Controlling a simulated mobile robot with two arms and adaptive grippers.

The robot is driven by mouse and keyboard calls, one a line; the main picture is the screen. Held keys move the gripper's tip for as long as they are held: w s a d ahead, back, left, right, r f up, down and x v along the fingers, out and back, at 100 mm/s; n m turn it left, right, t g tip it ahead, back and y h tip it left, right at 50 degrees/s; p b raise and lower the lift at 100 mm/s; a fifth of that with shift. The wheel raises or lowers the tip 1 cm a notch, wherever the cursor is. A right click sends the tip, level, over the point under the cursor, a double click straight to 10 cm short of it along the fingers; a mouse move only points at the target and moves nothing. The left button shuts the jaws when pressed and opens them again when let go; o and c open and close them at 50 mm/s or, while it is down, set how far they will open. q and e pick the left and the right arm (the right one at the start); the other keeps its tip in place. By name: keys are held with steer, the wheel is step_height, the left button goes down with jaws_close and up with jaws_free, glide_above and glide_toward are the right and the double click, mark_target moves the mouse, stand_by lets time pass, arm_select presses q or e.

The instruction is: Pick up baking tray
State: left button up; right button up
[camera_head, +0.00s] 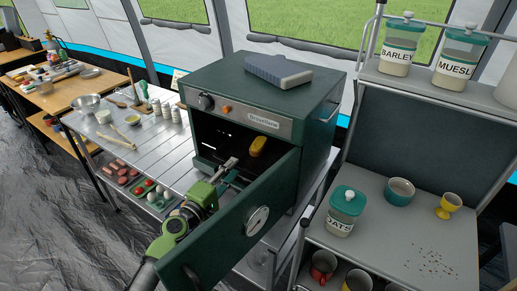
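The green oven (310,108) stands on a metal table with its door (235,225) swung open toward me. A dark flat surface inside, which looks like the baking tray (238,163), lies low in the dim oven. A yellow loaf-like item (258,146) rests on it. The tray's edges are hard to make out, and the door hides its right part. My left gripper (231,172) reaches into the oven opening from the front left, at the tray's near side. Its fingers look apart; I cannot tell whether they touch the tray. My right gripper is not in view.
A blue-grey block (278,71) lies on the oven. Left of it, a metal table (150,150) holds jars, bowls and food. On the right, a shelf unit (385,240) carries an oats jar (345,208), a teal bowl (399,191) and a yellow egg cup (448,202).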

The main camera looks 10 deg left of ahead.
mark_target(237, 166)
arm_select(q)
steer(key=shift+x, duration=1.6)
steer(key=shift+s, duration=0.2)
jaws_close()
step_height(237, 166, up, 10)
steer(key=p, duration=0.8)
steer(key=shift+w, duration=0.1)
